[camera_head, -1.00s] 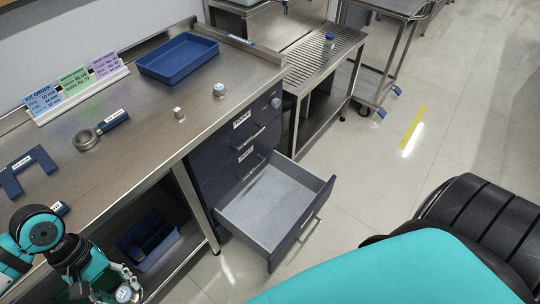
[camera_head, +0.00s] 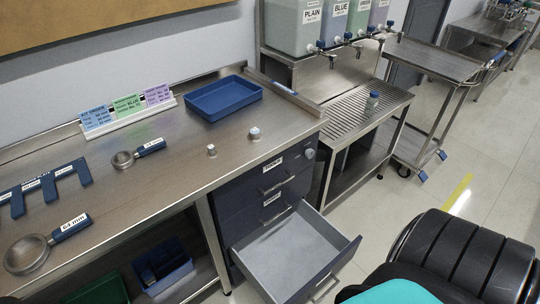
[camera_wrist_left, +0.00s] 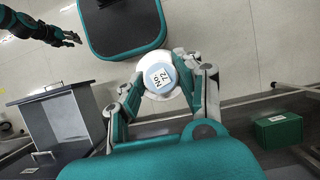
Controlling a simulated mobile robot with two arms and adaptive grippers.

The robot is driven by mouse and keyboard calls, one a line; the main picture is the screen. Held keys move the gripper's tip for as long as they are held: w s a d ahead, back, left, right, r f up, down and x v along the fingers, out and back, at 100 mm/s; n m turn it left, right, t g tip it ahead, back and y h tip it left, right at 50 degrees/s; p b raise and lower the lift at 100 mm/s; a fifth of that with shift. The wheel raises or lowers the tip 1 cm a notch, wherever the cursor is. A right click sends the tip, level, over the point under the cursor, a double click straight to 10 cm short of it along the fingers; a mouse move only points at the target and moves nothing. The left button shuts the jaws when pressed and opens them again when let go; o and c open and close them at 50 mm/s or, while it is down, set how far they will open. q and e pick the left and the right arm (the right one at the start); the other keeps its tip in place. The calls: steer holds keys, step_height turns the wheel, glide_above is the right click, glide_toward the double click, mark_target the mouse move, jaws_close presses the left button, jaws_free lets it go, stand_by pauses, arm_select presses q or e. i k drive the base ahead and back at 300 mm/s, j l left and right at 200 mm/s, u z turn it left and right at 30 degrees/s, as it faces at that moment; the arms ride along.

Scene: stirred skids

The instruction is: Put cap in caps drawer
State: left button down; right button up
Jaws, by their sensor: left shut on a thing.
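A round white cap (camera_wrist_left: 160,78) with a pale blue top and a "No. 72" label is held by my left gripper (camera_wrist_left: 162,86), its fingers closed on the cap's two sides. The open drawer (camera_head: 272,251) is pulled out from the cabinet under the bench's right end, and its visible inside is empty. It also shows at the left of the left wrist view (camera_wrist_left: 66,121). The drawer's own label is too small to read. My right gripper (camera_wrist_left: 72,38) shows at the upper left of the left wrist view, away from the cap; its jaw state is unclear. Neither gripper shows in the head view.
The bench holds a blue tray (camera_head: 224,98), colored cards (camera_head: 128,108), two ring-ended tools (camera_head: 124,159) (camera_head: 27,254) and two small pieces (camera_head: 254,133) (camera_head: 211,150). Closed drawers (camera_head: 262,190) sit above the open one. A slatted stand (camera_head: 362,117) is to the right, with floor beyond.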

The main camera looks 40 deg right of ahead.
mark_target(296, 264)
steer(key=l+u, duration=0.1)
steer(key=l, duration=0.35)
steer(key=k+l+u, duration=0.15)
steer(key=l, duration=0.3)
steer(key=l+u, duration=0.1)
steer(key=l, duration=0.35)
steer(key=k+l+u, duration=0.15)
steer(key=l, duration=0.3)
steer(key=k+l+u, duration=0.1)
steer(key=l, duration=0.35)
steer(key=k+l, duration=0.15)
steer(key=l, duration=0.25)
steer(key=k+l, duration=0.1)
steer(key=l, duration=0.3)
steer(key=k+l, duration=0.15)
steer(key=l, duration=0.25)
steer(key=k+l, duration=0.15)
steer(key=l, duration=0.25)
